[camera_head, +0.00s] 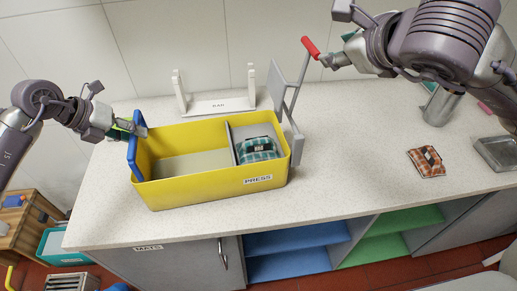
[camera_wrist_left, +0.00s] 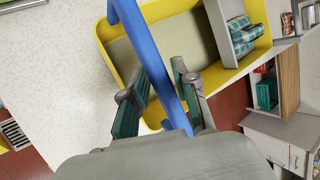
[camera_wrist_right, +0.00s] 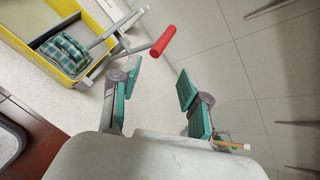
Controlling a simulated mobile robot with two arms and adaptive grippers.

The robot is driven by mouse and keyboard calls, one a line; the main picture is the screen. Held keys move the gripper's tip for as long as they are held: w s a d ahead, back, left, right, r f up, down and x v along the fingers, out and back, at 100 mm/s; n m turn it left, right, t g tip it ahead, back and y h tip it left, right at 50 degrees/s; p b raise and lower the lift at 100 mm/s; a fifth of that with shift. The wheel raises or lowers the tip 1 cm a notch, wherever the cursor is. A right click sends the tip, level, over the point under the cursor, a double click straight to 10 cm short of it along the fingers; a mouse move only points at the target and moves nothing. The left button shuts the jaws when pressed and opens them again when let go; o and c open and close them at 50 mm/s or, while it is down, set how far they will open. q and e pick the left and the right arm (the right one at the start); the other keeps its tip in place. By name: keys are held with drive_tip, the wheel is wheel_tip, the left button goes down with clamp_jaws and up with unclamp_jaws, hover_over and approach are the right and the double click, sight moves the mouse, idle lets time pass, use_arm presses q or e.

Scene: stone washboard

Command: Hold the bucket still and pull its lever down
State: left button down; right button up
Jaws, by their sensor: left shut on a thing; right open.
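The yellow bucket (camera_head: 200,190), labelled PRESS, stands on the counter. A divider splits it, and a folded green plaid cloth (camera_head: 258,149) lies in the right compartment. My left gripper (camera_head: 138,128) is shut on the blue handle (camera_head: 134,158) at the bucket's left end; the handle also passes between the fingers in the left wrist view (camera_wrist_left: 150,60). The grey lever (camera_head: 292,92) rises from the bucket's right end, with a red grip (camera_head: 310,47) at its top. My right gripper (camera_wrist_right: 155,90) is open and empty, close beside the red grip, which lies just beyond the fingertips in the right wrist view (camera_wrist_right: 163,41).
A white rack labelled BAR (camera_head: 218,107) stands behind the bucket. An orange plaid cloth (camera_head: 427,161), a metal tray (camera_head: 497,153) and a metal canister (camera_head: 440,107) are on the counter at right. The counter in front of the bucket is clear.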

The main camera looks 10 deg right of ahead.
sight(319, 53)
drive_tip(key=x, duration=0.8)
drive_tip(key=shift+w+f, duration=0.25)
drive_tip(key=shift+a, duration=0.1)
drive_tip(key=shift+c, duration=0.4)
drive_tip(key=c, duration=0.4)
drive_tip(key=shift+s+a, duration=0.2)
drive_tip(key=shift+a, duration=1.5)
drive_tip(key=shift+s+a, duration=0.15)
drive_tip(key=shift+a, duration=1.5)
drive_tip(key=shift+c, duration=0.2)
drive_tip(key=shift+f, duration=0.1)
drive_tip(key=a+f, duration=0.2)
drive_tip(key=a, duration=0.4)
drive_tip(key=shift+s, duration=0.25)
drive_tip(key=shift+a, duration=0.1)
